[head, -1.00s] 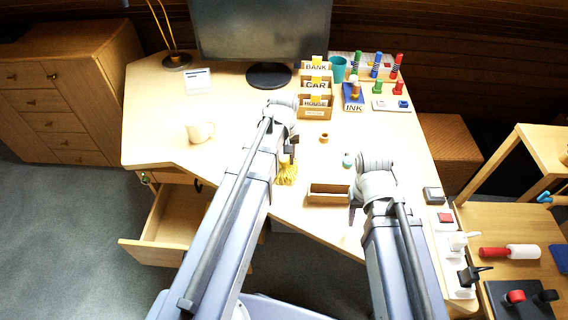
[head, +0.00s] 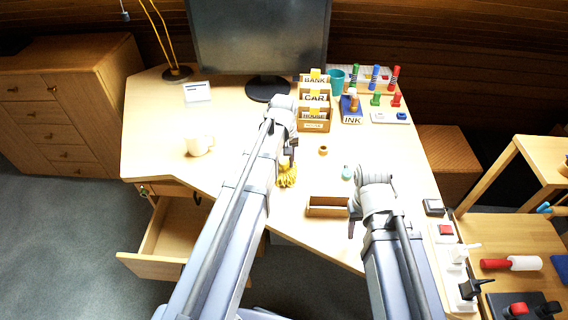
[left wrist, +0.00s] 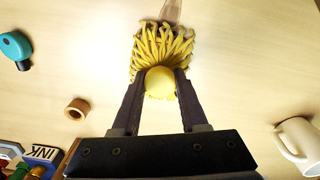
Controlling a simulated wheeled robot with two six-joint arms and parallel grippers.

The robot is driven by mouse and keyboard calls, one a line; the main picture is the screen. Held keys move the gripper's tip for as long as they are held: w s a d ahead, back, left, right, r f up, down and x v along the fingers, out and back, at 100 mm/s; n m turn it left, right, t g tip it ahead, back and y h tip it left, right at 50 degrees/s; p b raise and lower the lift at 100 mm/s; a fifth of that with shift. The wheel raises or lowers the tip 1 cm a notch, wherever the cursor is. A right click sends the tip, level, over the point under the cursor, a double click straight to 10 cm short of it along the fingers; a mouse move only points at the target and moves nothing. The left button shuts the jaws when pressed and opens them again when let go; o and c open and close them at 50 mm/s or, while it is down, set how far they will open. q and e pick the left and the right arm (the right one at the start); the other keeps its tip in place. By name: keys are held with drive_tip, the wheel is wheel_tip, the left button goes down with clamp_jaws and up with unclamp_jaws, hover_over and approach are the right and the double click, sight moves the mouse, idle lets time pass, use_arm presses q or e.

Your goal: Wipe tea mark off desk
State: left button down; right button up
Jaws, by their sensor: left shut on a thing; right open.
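My left gripper (left wrist: 160,92) is shut on the round knob of a yellow mop-like wiper (left wrist: 165,45). In the head view the wiper (head: 287,177) is low over the desk, left of the small tray; whether it presses on the surface I cannot tell. A pale brown mark (left wrist: 172,9), likely the tea mark, shows on the desk at the top of the left wrist view, partly hidden by the wiper's strands. My right gripper (head: 354,222) is open and empty near the desk's front edge, beside the tray.
A white mug (head: 198,145) stands to the left on the desk (head: 235,125). Letter boxes (head: 314,126) and a monitor stand behind. An open drawer (head: 160,264) juts out front left.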

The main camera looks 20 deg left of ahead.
sight(283, 178)
use_arm(q)
drive_tip(key=shift+s+d, duration=0.25)
drive_tip(key=shift+s, duration=0.65)
drive_tip(key=shift+s+d, duration=0.25)
drive_tip(key=shift+s, duration=0.65)
drive_tip(key=shift+s, duration=0.1)
drive_tip(key=shift+s+d+f, duration=0.1)
drive_tip(key=shift+s+d, duration=0.15)
drive_tip(key=shift+s, duration=0.7)
drive_tip(key=shift+s+d, duration=0.25)
drive_tip(key=shift+s, duration=0.7)
use_arm(e)
drive_tip(key=shift+f, duration=0.1)
use_arm(q)
drive_tip(key=shift+s+d, duration=0.25)
drive_tip(key=shift+s, duration=0.55)
drive_tip(key=shift+s+d, duration=0.2)
drive_tip(key=shift+s, duration=0.55)
drive_tip(key=shift+w, duration=0.1)
